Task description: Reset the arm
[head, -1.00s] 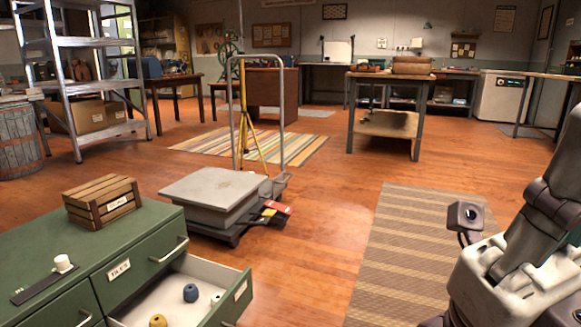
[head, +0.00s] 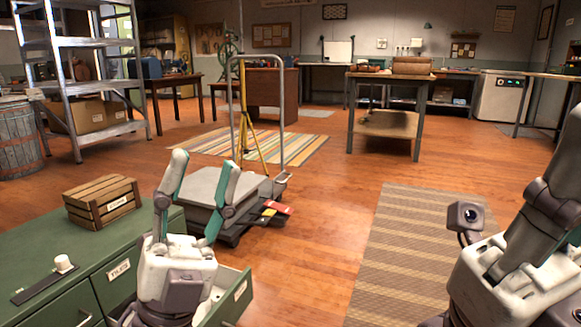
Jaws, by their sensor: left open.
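My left gripper (head: 203,170) stands upright in the lower left of the head view, its two fingers spread apart with nothing between them. It is in front of the green cabinet (head: 35,245) and its open drawer (head: 237,293), and hides most of the drawer's inside. My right gripper (head: 525,245) is at the lower right edge, partly cut off by the frame. Whether it is open or shut does not show.
A wooden crate (head: 102,202) and a white knob (head: 63,263) are on the cabinet top. A platform cart (head: 270,185) stands behind the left gripper. A striped mat (head: 405,245) lies on the floor left of my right arm. Open floor lies between cart and mat.

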